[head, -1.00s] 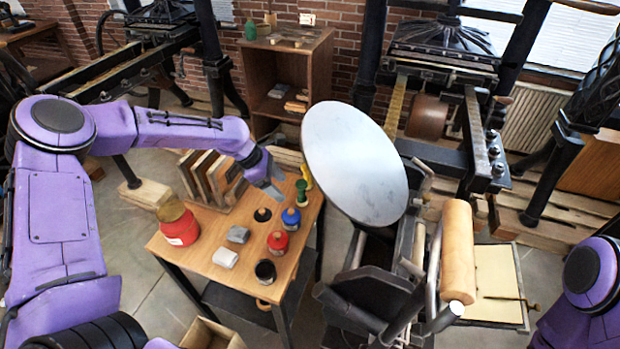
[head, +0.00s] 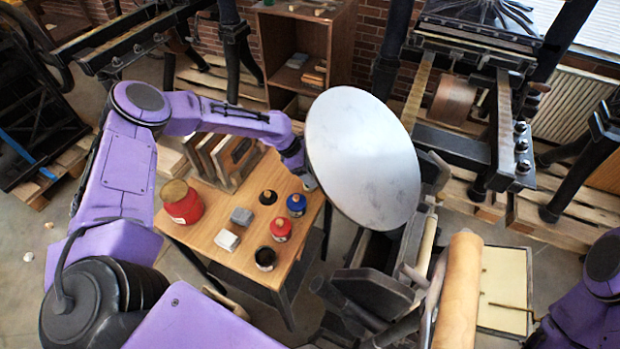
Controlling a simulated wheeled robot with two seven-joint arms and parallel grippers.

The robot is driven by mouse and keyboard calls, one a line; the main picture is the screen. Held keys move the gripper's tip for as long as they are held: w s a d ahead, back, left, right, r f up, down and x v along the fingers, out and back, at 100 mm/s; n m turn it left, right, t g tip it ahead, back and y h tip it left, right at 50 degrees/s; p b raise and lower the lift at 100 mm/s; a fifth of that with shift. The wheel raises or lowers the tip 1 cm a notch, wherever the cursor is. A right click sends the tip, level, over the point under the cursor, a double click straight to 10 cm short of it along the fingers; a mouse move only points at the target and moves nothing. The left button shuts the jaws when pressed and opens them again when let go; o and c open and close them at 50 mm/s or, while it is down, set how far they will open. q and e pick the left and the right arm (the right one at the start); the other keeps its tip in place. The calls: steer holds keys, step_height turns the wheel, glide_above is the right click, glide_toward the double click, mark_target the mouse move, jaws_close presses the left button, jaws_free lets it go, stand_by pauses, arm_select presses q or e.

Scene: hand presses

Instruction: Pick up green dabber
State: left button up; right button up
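The green dabber is not visible now; its place at the table's back right corner is covered by my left gripper (head: 309,182). The gripper points down there, close to the left edge of the large round metal disc. Its fingers are too small and hidden to tell open from shut, or whether the green dabber is between them. A blue dabber (head: 296,204), a red dabber (head: 281,230) and a black dabber (head: 265,258) stand in a row in front of it. My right arm shows at the right edge, its gripper out of view.
The tilted metal disc (head: 363,157) crowds the gripper's right side. A brown roller (head: 458,290) lies further right.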

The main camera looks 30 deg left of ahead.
arm_select(q)
steer(key=shift+d+f, duration=0.25)
steer(key=shift+f, duration=0.15)
steer(key=shift+s+r, duration=0.1)
steer(key=shift+s, duration=0.1)
steer(key=shift+w+d, duration=0.1)
steer(key=shift+w, duration=0.05)
steer(key=c, duration=1)
steer(key=shift+c, duration=0.2)
